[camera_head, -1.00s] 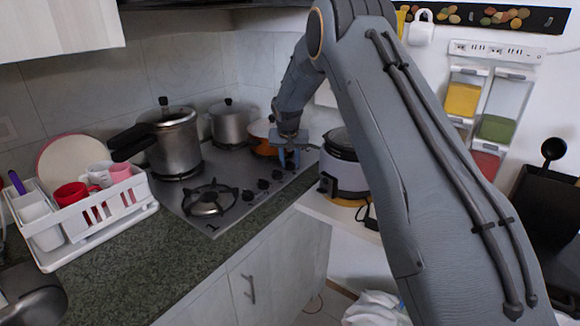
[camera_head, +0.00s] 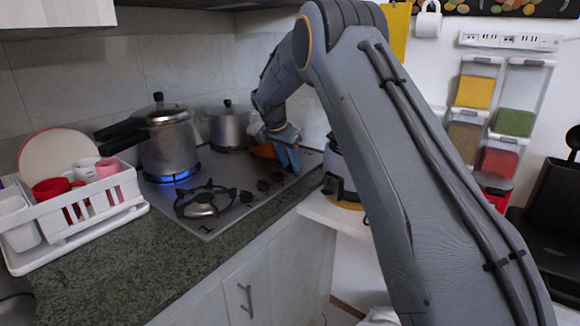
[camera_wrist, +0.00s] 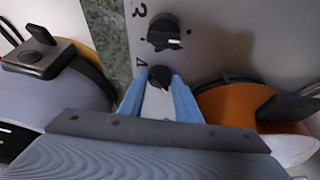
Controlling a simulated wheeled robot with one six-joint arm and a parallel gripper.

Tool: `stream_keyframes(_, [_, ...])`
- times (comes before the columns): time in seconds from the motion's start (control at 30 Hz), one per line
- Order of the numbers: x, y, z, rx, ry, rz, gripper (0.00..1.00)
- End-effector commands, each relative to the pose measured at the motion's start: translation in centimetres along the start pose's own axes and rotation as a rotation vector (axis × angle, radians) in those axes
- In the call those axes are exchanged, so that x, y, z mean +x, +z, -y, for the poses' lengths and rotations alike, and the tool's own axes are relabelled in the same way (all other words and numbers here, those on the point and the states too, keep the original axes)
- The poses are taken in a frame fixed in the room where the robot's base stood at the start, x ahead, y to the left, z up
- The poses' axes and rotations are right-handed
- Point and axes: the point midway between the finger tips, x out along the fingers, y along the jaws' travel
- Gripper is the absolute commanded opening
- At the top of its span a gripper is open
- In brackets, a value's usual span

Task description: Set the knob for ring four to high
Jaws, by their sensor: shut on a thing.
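The knob for ring four (camera_wrist: 160,74) is a dark round knob beside a printed 4 on the grey stove panel. My gripper (camera_wrist: 159,84) has its blue fingers on either side of this knob and is shut on it. In the head view my gripper (camera_head: 288,157) is tilted at the far right end of the knob row; the held knob is hidden there. The stove (camera_head: 240,222) has a blue flame burning under the pressure cooker (camera_head: 168,145) at its back left.
The knob for ring three (camera_wrist: 163,32) is close beside my gripper. An orange pan (camera_wrist: 235,103) is to its right in the wrist view, and a rice cooker (camera_head: 338,175) stands on a lower shelf to the right. A white dish rack (camera_head: 85,208) is at the left.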

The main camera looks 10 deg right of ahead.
Motion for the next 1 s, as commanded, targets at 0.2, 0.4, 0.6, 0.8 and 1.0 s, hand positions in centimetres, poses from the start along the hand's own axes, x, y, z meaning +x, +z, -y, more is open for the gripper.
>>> stream_keyframes(0.2, [0.0, 0.0, 0.1, 0.011, 0.003, 0.000, 0.08])
stream_keyframes(0.4, [-0.1, 0.0, 0.1, 0.010, 0.003, 0.000, 0.08])
stream_keyframes(0.6, [0.0, 0.0, 0.1, 0.010, 0.003, 0.000, 0.49])
stream_keyframes(0.8, [0.0, 0.0, 0.1, 0.010, 0.003, 0.000, 0.49])
stream_keyframes(1.0, [-1.4, 0.0, 0.2, 0.009, 0.000, -0.002, 0.49])
